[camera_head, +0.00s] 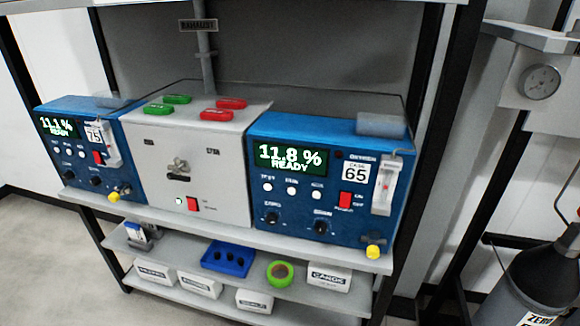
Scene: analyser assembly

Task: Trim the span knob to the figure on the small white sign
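A blue analyser (340,133) stands at the right of the shelf, its green display (290,158) reading 11.8 % READY. Its small white sign (355,173) reads 65. Two black knobs sit low on its front; the right one, the span knob (322,227), has a small blurred label. A second blue analyser (85,108) stands at the left, its display (59,127) reading 11.1 % READY and its white sign (95,136) reading 75. It has a similar dark right knob (96,181). Neither of my grippers is in view.
A grey cabinet (215,160) with green and red tags on top stands between the analysers. A lower shelf holds a blue tray (229,259), a green ring (280,272) and white boxes. A dark cylinder (545,275) stands at the right. A gauge (539,83) hangs above it.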

